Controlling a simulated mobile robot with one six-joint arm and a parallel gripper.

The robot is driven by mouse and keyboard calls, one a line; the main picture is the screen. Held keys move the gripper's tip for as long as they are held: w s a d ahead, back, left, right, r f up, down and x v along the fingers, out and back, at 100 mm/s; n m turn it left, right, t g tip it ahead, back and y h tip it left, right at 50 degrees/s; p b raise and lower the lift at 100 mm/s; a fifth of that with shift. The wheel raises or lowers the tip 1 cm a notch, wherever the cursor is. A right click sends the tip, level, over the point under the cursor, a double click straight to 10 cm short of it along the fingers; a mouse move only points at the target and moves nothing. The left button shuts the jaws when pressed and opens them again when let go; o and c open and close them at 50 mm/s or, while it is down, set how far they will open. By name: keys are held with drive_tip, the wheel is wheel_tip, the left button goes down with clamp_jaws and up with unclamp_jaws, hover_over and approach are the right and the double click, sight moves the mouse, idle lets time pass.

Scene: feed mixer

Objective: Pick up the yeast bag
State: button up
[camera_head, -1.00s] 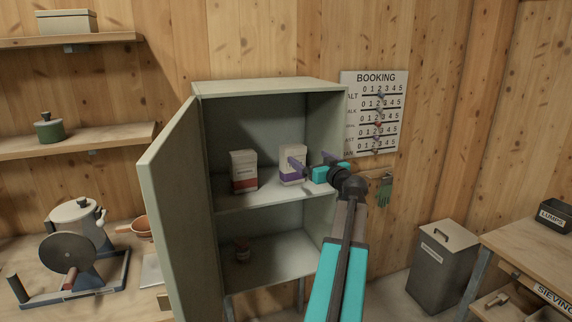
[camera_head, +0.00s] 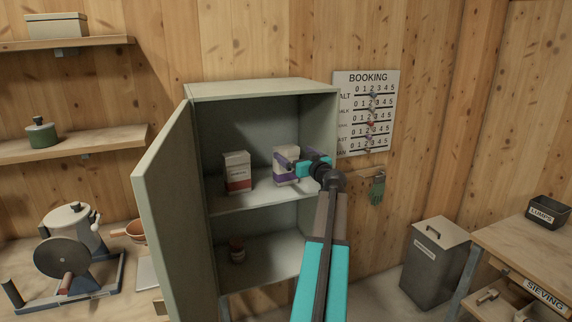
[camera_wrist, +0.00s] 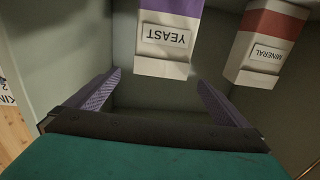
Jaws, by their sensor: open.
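The yeast bag (camera_head: 287,151), white with a purple band, stands on the upper shelf of the open cabinet in the head view. In the wrist view, which appears upside down, its YEAST label (camera_wrist: 166,38) faces me. My gripper (camera_head: 287,165) reaches into the cabinet from the right, with its fingers in front of the bag and partly covering it. In the wrist view, my gripper (camera_wrist: 159,82) is open and empty. The bag shows beyond the fingertips, roughly centred between the fingers; I cannot tell whether they touch it.
A mineral bag (camera_head: 237,172) with a red band stands left of the yeast bag, with a gap between; its label also shows in the wrist view (camera_wrist: 265,50). The cabinet (camera_head: 262,88) has side walls and an open door (camera_head: 170,200) on the left.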

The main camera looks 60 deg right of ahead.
sight(289, 149)
drive_tip(key=shift+x, duration=1.25)
drive_tip(key=shift+w+d+p, duration=0.1)
drive_tip(key=shift+p, duration=0.3)
drive_tip(key=p+x, duration=0.2)
drive_tip(key=shift+w+d+r, duration=0.15)
drive_tip(key=shift+w+r, duration=0.1)
drive_tip(key=shift+w, duration=0.05)
drive_tip(key=shift+p+x, duration=0.45)
drive_tip(key=shift+x, duration=0.7)
drive_tip(key=shift+f, duration=0.15)
drive_tip(key=shift+c, duration=0.3)
drive_tip(key=c, duration=1.8)
